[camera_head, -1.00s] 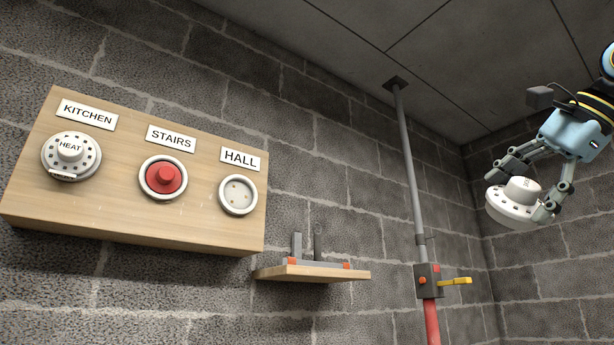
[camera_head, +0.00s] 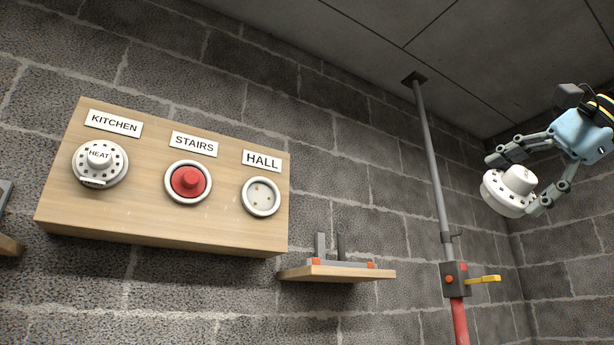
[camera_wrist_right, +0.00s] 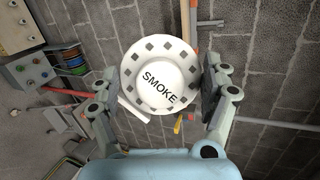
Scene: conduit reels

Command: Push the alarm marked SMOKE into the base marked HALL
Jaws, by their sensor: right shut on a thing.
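The white round alarm marked SMOKE (camera_wrist_right: 160,78) is between the fingers of my right gripper (camera_wrist_right: 158,90) in the right wrist view, its label readable. In the head view my right gripper (camera_head: 517,182) is shut on this alarm (camera_head: 508,192) at the right side, well away from the board. The HALL base (camera_head: 262,197) is an empty white ring with a pale inside, at the right end of the wooden board (camera_head: 150,226), under the HALL label (camera_head: 262,160). My left gripper is not in view.
A HEAT alarm (camera_head: 100,162) sits under KITCHEN, and a red button-like unit (camera_head: 188,181) under STAIRS. A small shelf (camera_head: 337,273) with a bracket stands right of the board. A vertical pipe (camera_head: 432,160) leads to a box (camera_head: 455,280) with a yellow lever.

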